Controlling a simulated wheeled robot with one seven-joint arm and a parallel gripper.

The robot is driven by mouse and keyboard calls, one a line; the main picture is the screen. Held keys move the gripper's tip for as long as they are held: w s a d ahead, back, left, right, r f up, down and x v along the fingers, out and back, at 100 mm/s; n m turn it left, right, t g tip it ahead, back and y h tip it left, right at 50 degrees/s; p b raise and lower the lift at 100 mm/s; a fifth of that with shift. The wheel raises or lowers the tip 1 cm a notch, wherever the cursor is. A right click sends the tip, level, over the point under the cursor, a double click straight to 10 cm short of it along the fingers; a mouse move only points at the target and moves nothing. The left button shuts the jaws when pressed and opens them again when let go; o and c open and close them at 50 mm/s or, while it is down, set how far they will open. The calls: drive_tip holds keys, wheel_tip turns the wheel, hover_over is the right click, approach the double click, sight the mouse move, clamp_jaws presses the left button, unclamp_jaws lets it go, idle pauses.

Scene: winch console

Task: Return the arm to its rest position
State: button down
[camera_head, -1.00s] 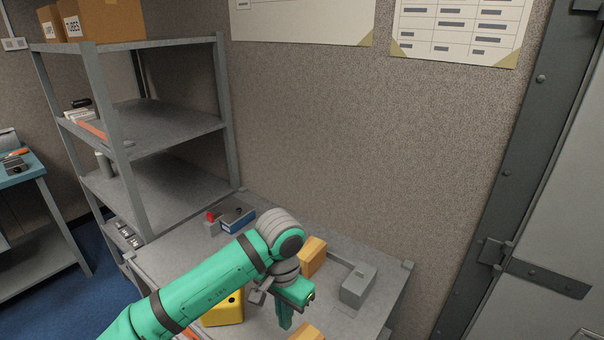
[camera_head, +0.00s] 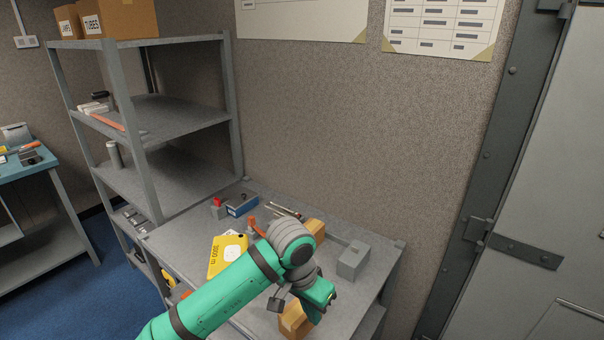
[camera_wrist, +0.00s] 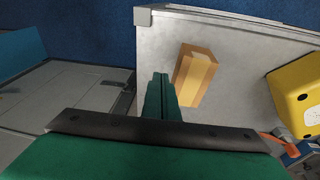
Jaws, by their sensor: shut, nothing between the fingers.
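My green arm reaches in from the bottom of the head view and bends over the grey table (camera_head: 205,240). My gripper (camera_head: 300,318) points down at the table's near part, its fingertips partly hidden in the head view. In the wrist view my gripper (camera_wrist: 160,84) has its green fingers together with nothing between them.
A yellow box (camera_head: 228,256), a blue box (camera_head: 242,206), a grey box (camera_head: 352,260) and another wooden block (camera_head: 316,229) stand on the table. A grey shelf (camera_head: 175,120) rises at left. A grey door (camera_head: 550,200) is at right.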

drive_tip(key=w+d+r+n+t+h, duration=0.1)
drive_tip(key=d+n+t+h, duration=0.2)
drive_tip(key=d, duration=0.5)
drive_tip(key=w+d+r+t+h, duration=0.1)
drive_tip(key=d+r+t+h, duration=0.2)
drive_tip(key=d, duration=0.5)
drive_tip(key=d+n+t+h, duration=0.25)
drive_tip(key=d+h, duration=0.25)
drive_tip(key=d, duration=0.3)
drive_tip(key=s+a+f+n+t+y, duration=0.75)
drive_tip(key=s+a+f+y, duration=0.25)
drive_tip(key=s+a+f, duration=0.45)
drive_tip(key=s+a+m+y, duration=0.1)
drive_tip(key=s+a, duration=0.3)
drive_tip(key=s, duration=0.3)
drive_tip(key=s+a+f+m+g+y, duration=0.1)
drive_tip(key=s+a, duration=0.3)
drive_tip(key=s, duration=0.4)
drive_tip(key=s+a+m+y, duration=0.1)
drive_tip(key=s+a+m, duration=0.2)
drive_tip(key=s, duration=0.5)
drive_tip(key=shift+a+f+g, duration=0.3)
drive_tip(key=shift+a+f, duration=0.05)
drive_tip(key=shift+a, duration=0.15)
